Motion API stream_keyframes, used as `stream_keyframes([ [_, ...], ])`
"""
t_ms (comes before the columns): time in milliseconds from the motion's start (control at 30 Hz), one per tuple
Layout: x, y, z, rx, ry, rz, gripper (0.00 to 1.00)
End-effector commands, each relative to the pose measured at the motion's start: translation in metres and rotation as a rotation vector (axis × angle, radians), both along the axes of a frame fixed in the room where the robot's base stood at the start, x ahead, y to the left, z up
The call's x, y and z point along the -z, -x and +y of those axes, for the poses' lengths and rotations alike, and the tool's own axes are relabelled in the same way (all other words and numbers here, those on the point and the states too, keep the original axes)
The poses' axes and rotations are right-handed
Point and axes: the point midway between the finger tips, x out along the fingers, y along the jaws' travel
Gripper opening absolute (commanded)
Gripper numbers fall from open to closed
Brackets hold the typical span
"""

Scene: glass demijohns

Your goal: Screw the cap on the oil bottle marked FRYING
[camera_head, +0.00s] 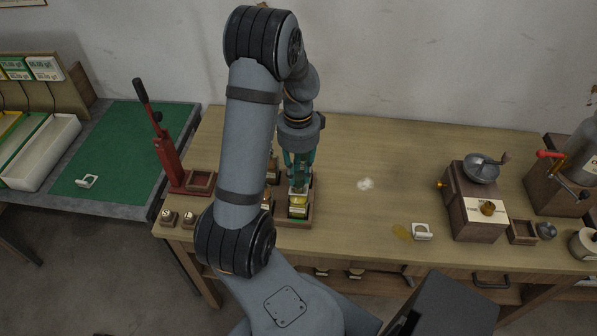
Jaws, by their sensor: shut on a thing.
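My gripper (299,182) has teal fingers pointing down over a wooden rack (306,220). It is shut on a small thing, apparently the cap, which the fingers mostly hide. Right below the fingertips a bottle with a pale and yellow label (298,208) stands in the rack's front right. I cannot tell whether the held thing touches its neck. More bottles (268,200) stand to the left, partly hidden by my arm. The label writing is too small to read, so I cannot tell which bottle is marked FRYING.
Two small wooden blocks with shiny tops (179,218) sit at the table's front left, near a red lever press (168,160). A grinder (476,208) stands at the right. A white holder (421,231) lies beside a yellowish stain (401,231). The table's middle is mostly clear.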

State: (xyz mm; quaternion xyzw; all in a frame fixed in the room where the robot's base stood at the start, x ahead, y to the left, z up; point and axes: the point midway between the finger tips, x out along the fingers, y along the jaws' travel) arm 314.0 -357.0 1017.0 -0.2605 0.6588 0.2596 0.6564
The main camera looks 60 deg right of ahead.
Motion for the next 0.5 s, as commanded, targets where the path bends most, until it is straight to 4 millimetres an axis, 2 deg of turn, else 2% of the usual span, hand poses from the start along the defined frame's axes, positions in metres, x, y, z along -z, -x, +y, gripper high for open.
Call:
stream_keyframes([
  [500,0.0101,-0.0001,0.0000,0.000,0.000,0.000,0.00],
])
